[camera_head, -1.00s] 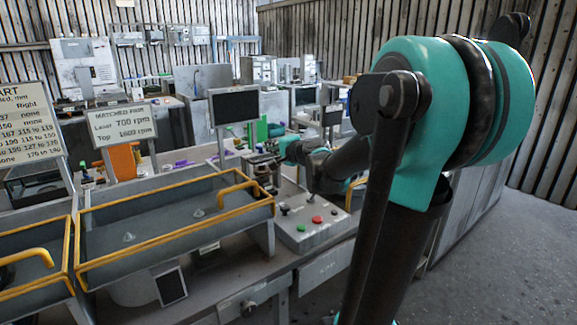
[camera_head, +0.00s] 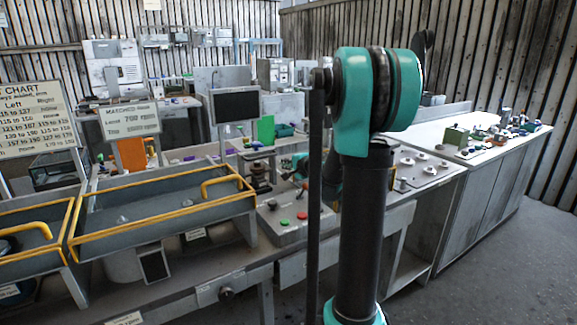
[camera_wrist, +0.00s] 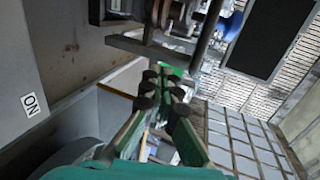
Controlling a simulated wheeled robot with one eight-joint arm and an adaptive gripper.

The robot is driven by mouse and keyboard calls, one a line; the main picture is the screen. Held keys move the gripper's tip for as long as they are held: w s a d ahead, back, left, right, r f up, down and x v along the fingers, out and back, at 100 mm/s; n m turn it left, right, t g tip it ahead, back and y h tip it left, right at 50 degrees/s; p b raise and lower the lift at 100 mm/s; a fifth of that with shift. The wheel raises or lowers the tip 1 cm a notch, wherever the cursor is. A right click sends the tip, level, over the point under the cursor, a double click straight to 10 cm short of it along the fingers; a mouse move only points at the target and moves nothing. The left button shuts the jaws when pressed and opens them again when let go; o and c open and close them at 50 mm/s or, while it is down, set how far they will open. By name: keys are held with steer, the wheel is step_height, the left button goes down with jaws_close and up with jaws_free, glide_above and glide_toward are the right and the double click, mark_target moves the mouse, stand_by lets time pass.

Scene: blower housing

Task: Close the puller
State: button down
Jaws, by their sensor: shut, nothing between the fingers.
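A dark metal fixture (camera_head: 259,178) stands on the bench behind the control panel; it may be the puller, but I cannot tell if it is open or closed. In the wrist view, a metal frame with a bar (camera_wrist: 150,48) and an upright rod (camera_wrist: 207,32) lies beyond the fingertips. My gripper (camera_wrist: 166,88) is shut and empty, its dark finger pads close together. Contact with the frame is not clear. In the head view my arm hides most of the gripper.
A control panel (camera_head: 272,232) with green and red buttons stands before the fixture. Yellow-edged grey trays (camera_head: 150,222) lie left. A dark monitor (camera_head: 236,106) stands behind. A long bench (camera_head: 420,128) with parts is at right. Open floor (camera_head: 480,270) is at front right.

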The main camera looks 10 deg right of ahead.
mark_target(275, 162)
steer(key=x, duration=0.4)
steer(key=shift+w+a+f, duration=0.1)
steer(key=shift+w, duration=0.3)
steer(key=w+a, duration=0.4)
steer(key=w, duration=0.8)
steer(key=shift+w, duration=0.25)
steer(key=shift+s, duration=0.1)
